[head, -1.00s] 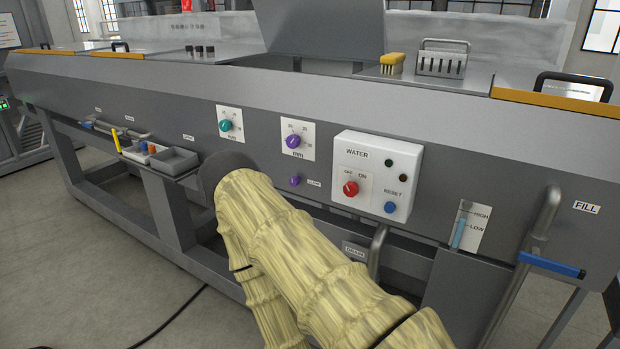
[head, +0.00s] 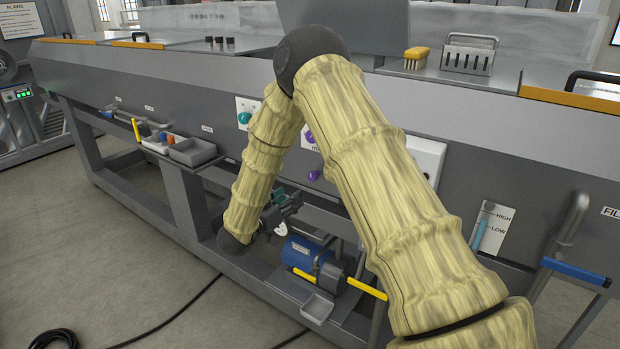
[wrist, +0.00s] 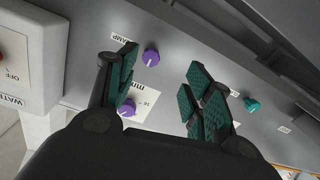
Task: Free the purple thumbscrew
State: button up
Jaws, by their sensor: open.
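The purple thumbscrew (head: 314,175) sits on the grey front panel, below a purple dial (head: 310,138). In the wrist view the thumbscrew (wrist: 151,57) is beside a partly hidden label ending in "AMP", between my fingers in the picture but apart from them. The purple dial (wrist: 127,109), on a white scale plate, is partly covered by my left finger. My gripper (wrist: 163,92) is open and empty, its teal pads facing the panel. In the head view my gripper (head: 285,206) is low in front of the panel, below the thumbscrew.
A teal dial (wrist: 252,104) is beyond my right finger. The white WATER box (wrist: 28,55) stands out from the panel at left in the wrist view. In the head view a blue pump (head: 300,251) is below, and a grey tray (head: 193,152) is to the left.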

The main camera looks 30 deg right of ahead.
aim_at(311, 177)
jog(key=shift+m+g+h, duration=0.3)
jog(key=shift+m+g, duration=0.1)
jog(key=p+x, duration=0.1)
jog(key=x, duration=0.2)
jog(key=r+x, duration=0.1)
jog(key=x, duration=0.3)
jog(key=r+p+x, duration=0.1)
jog(key=x, duration=0.3)
jog(key=shift+d+p, duration=0.15)
jog(key=shift+p, duration=0.15)
jog(key=c, duration=1.1)
